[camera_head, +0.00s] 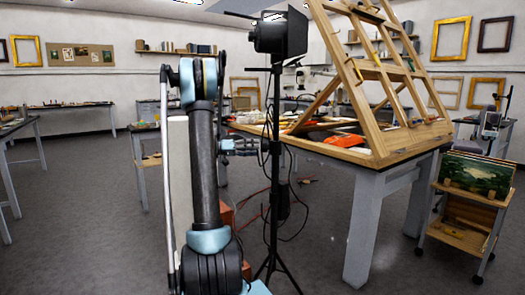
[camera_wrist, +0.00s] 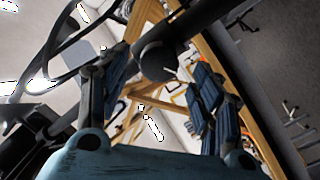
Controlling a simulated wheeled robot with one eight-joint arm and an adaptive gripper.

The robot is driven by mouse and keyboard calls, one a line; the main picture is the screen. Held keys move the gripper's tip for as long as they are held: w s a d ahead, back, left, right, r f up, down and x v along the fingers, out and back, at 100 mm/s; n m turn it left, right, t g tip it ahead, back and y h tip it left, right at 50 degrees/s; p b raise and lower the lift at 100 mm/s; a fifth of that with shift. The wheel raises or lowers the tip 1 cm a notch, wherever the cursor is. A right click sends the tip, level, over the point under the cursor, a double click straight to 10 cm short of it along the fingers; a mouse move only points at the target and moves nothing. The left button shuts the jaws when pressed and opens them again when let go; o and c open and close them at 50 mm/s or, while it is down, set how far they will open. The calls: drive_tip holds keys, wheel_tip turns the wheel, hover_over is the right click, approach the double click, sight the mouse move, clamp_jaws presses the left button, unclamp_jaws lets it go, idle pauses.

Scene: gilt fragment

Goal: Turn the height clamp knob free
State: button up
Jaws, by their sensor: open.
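A black light stand (camera_head: 275,170) stands upright in front of me, with a boxy black lamp (camera_head: 281,36) at its top. In the wrist view a dark, rounded knob (camera_wrist: 156,62) sits on the stand's black pole (camera_wrist: 195,22). My gripper (camera_wrist: 152,84) is open, with one blue-padded finger on each side of the view and the knob between and beyond their tips. I cannot tell whether either finger touches it. In the head view my gripper (camera_head: 246,147) is beside the pole, left of it at mid-height. The knob is too small to make out there.
A worktable (camera_head: 366,180) with a large wooden easel frame (camera_head: 375,75) stands right behind the stand. Black cables (camera_head: 297,215) hang around the pole. A wooden cart (camera_head: 462,238) with paintings is at the right. The floor at the left is clear.

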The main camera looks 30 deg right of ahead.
sight(263, 147)
drive_tip(key=shift+x, duration=2.55)
drive_tip(key=shift+c, duration=0.3)
drive_tip(key=c, duration=1)
